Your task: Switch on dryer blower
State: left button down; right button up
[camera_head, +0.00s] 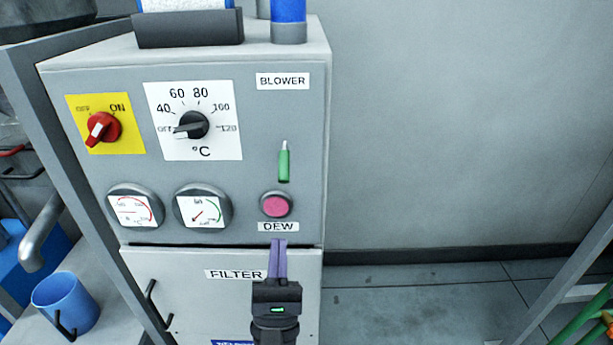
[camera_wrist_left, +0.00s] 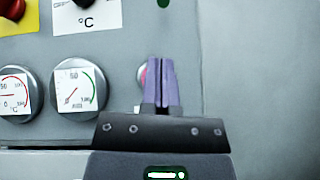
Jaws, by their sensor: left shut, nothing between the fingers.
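The grey dryer control box (camera_head: 110,72) stands at the left and middle of the head view. Its BLOWER label (camera_head: 283,81) is at the upper right of the panel, above a green toggle lever (camera_head: 284,165) with a pale tip that points up. In the left wrist view only the lower end of the green lever (camera_wrist_left: 163,3) shows at the top edge. My left gripper (camera_head: 278,245) has purple fingers, shut and empty, in front of the panel just below the DEW label. In the left wrist view the fingers (camera_wrist_left: 162,62) partly cover the pink button. My right gripper is not in view.
Around the lever are a pink button (camera_head: 276,205), a red rotary switch (camera_head: 103,129) on yellow, a black temperature knob (camera_head: 190,125) and two gauges (camera_head: 136,206). A FILTER door (camera_head: 190,290) is below. A blue mug (camera_head: 66,302) stands lower left.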

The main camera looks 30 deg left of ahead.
aim_at(284, 164)
pick_arm(q)
jog(key=p+x, duration=0.2)
jog(key=x, duration=0.7)
jog(key=shift+w+r, duration=0.2)
jog(key=shift+r, duration=0.1)
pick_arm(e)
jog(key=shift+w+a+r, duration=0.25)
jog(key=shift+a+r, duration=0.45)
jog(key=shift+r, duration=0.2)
pick_arm(q)
jog(key=shift+a, duration=0.1)
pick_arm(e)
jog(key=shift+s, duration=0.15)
